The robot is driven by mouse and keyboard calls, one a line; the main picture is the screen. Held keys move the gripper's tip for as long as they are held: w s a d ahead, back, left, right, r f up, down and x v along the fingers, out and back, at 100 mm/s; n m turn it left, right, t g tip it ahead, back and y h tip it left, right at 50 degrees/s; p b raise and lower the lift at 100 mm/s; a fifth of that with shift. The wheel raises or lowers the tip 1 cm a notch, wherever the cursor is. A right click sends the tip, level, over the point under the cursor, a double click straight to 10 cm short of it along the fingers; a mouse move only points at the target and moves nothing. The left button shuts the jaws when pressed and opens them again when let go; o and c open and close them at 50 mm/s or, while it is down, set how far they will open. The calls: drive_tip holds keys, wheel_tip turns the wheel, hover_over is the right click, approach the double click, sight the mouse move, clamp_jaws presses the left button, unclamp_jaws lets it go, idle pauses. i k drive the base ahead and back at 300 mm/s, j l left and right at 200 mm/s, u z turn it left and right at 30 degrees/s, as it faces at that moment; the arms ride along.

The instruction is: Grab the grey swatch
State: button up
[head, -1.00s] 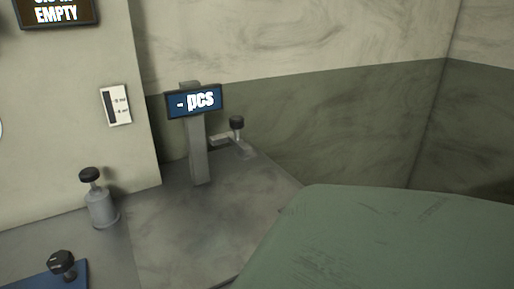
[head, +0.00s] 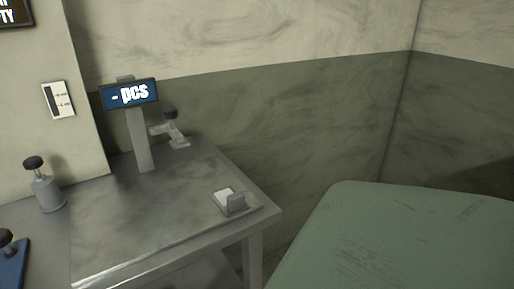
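I cannot make out the grey swatch for certain. A small holder (head: 231,211) lies near the right front corner of the grey metal table (head: 165,218). It has a pale flat pad (head: 223,196) at its left and a small upright grey block (head: 237,202) at its right. I cannot tell whether either piece is a swatch. My gripper is not in view.
A post with a blue "- pcs" display (head: 130,94) and a black-knobbed clamp (head: 170,128) stand at the table's back. A black-topped grey canister (head: 44,190) is at left. A large green rounded surface (head: 400,240) fills the lower right. The table's middle is clear.

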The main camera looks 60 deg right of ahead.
sight(230, 202)
drive_tip(key=z, duration=1.45)
drive_tip(key=k+j, duration=0.1)
drive_tip(key=k, duration=0.15)
drive_tip(key=i+z, duration=0.1)
drive_tip(key=i, duration=0.15)
